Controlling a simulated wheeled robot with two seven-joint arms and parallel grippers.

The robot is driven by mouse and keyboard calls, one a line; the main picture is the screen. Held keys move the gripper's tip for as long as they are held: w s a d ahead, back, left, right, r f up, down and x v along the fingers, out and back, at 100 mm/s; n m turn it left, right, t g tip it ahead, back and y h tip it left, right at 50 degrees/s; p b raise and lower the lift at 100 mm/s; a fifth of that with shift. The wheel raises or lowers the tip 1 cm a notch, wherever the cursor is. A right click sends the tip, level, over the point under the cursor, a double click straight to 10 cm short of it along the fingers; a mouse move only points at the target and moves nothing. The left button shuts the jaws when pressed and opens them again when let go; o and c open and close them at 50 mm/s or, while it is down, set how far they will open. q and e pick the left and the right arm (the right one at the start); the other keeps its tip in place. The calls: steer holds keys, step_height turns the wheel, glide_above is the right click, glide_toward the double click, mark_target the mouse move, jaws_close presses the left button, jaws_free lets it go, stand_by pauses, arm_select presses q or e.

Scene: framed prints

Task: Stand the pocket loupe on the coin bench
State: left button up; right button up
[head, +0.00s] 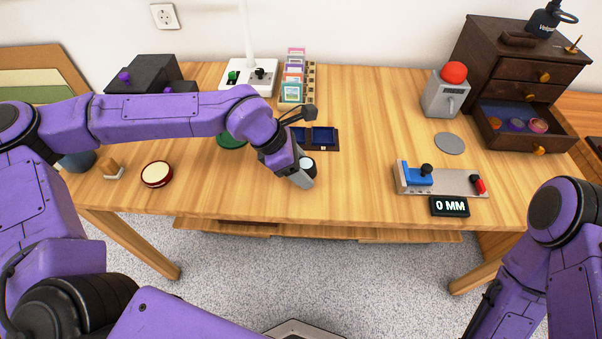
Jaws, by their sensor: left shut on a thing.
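My left gripper (303,176) reaches over the middle of the wooden bench, near its front. It is shut on a small dark round piece with a pale face, which I take for the pocket loupe (308,164). The gripper and wrist hide much of it, and I cannot tell whether it touches the bench top. The bench (350,200), which I take for the coin bench, has a light wooden top. My right arm is at the lower right, and its gripper does not show.
Behind the gripper lies a dark blue tray (323,138). A caliper-like device (440,181) with a "0 MM" display (449,206) sits at the right. A dark drawer cabinet (525,85) has an open drawer. A round red-rimmed piece (156,174) lies left. Bench top between gripper and device is clear.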

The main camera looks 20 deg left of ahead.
arm_select(q)
step_height(320, 180, down, 2)
steer(key=shift+f, duration=0.15)
steer(key=shift+s, duration=0.1)
steer(key=o, duration=1)
steer(key=shift+o, duration=0.2)
steer(key=p+v, duration=0.1)
steer(key=v, duration=1.1)
